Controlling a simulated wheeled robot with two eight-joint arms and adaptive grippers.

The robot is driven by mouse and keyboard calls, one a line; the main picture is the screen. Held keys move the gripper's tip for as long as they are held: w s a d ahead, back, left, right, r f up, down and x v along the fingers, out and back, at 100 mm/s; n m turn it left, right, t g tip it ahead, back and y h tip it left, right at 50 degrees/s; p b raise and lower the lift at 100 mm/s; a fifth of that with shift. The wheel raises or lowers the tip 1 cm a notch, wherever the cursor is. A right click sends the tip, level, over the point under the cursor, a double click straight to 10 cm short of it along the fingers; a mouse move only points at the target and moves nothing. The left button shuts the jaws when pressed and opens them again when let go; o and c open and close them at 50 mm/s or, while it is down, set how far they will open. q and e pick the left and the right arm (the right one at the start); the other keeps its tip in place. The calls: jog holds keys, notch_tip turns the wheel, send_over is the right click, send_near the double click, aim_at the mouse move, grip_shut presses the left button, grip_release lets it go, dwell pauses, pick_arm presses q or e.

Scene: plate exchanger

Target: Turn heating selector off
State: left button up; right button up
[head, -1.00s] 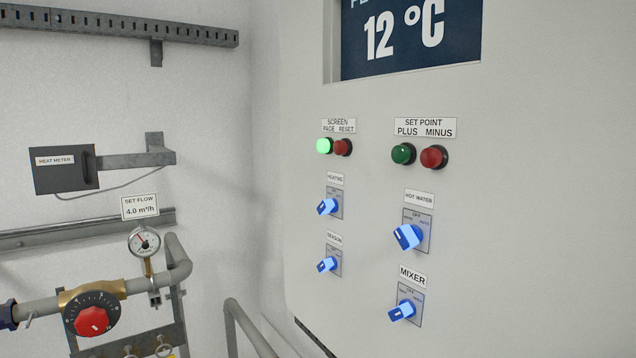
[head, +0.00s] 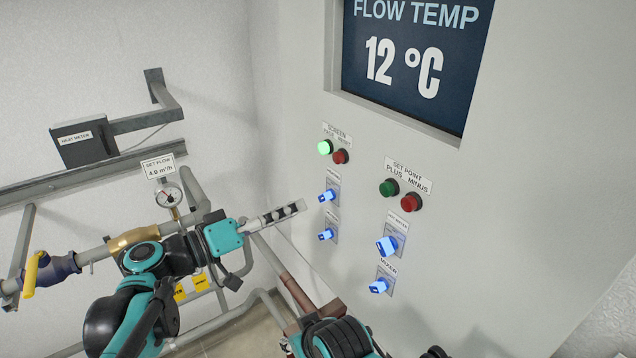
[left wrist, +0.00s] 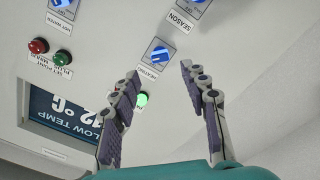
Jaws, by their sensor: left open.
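The heating selector (head: 328,196) is a blue knob on a small grey plate, under the HEATING label on the white panel. In the left wrist view, which is upside down, the heating selector (left wrist: 159,53) shows beyond and between the fingertips. My left gripper (head: 301,207) reaches in from the left and ends just left of the selector in the head view. In the left wrist view my left gripper (left wrist: 160,70) has its two fingers spread apart with nothing between them. The knob looks clear of both fingers. My right gripper is not seen.
The season selector (head: 326,235) sits just below, with hot water (head: 387,246) and mixer (head: 379,286) knobs to the right. Lit green (head: 325,147) and red (head: 340,157) buttons are above. The display (head: 410,60) reads 12 °C. Pipes and a gauge (head: 168,195) stand left.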

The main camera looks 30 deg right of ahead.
aim_at(321, 199)
pick_arm(q)
jog(key=d, duration=0.2)
jog(key=d+p, duration=0.1)
jog(key=d, duration=0.4)
jog(key=shift+w+d, duration=0.2)
jog(key=shift+w, duration=0.05)
jog(key=shift+c, duration=0.3)
jog(key=shift+f, duration=0.1)
grip_shut()
